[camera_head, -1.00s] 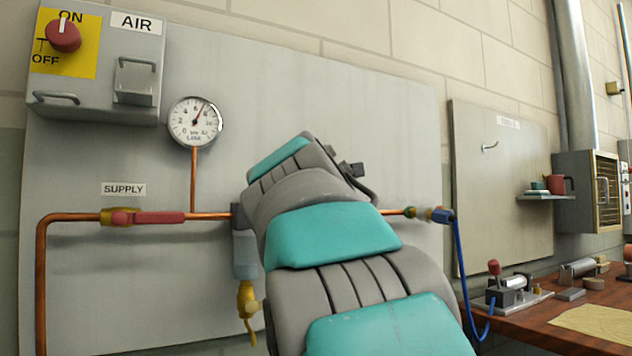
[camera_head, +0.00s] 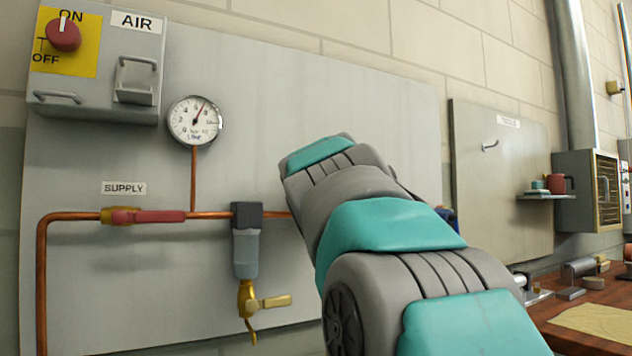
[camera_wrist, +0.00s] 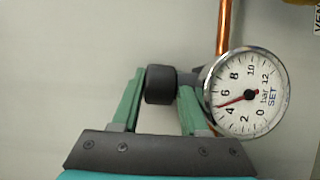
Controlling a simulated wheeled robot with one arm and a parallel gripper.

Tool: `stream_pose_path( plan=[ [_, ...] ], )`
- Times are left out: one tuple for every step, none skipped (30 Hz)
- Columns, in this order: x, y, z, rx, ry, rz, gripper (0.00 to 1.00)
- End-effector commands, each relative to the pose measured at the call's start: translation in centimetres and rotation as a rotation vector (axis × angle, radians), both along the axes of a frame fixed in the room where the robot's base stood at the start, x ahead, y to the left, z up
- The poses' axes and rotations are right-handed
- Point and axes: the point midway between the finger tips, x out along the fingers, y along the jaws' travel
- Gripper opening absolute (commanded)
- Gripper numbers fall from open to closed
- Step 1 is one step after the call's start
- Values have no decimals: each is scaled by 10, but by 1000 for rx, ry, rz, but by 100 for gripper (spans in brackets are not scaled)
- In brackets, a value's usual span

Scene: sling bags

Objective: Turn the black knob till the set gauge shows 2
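The black knob (camera_wrist: 161,85) shows in the wrist view between the two green fingers of my gripper (camera_wrist: 163,84). My gripper is open, with one finger on each side of the knob; contact with it is not clear. The set gauge (camera_wrist: 244,92) is right of the knob, marked "bar SET". Its red needle points between 4 and 6, nearer 4. In the head view my arm hides the knob, the set gauge and my gripper.
A line gauge (camera_head: 195,120) hangs on the grey panel (camera_head: 310,110). A copper pipe with a red supply valve (camera_head: 150,216) leads to a grey filter (camera_head: 246,245) with a brass drain tap (camera_head: 258,300). A wooden bench (camera_head: 575,320) stands at the right.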

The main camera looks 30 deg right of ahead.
Motion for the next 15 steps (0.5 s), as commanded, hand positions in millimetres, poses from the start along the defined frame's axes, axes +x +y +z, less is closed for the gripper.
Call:
stream_pose_path(
  plan=[
    [0,0,-1,1,3,-1,51],
    [0,0,-1,1,2,-1,51],
    [0,0,-1,1,2,-1,51],
    [0,0,-1,1,2,-1,51],
    [0,0,-1,1,2,-1,51],
    [0,0,-1,1,2,-1,51],
    [-1,0,-1,1,2,-1,51],
    [-1,0,-1,0,1,-1,51],
    [-3,1,-1,0,1,-1,51],
    [-4,2,-1,0,1,-1,51],
    [-5,2,0,0,1,0,51],
    [-8,4,0,0,0,0,51],
    [-10,5,0,0,0,0,51],
    [-13,6,0,0,0,0,51],
    [-17,8,0,0,-1,0,51]
  ],
)
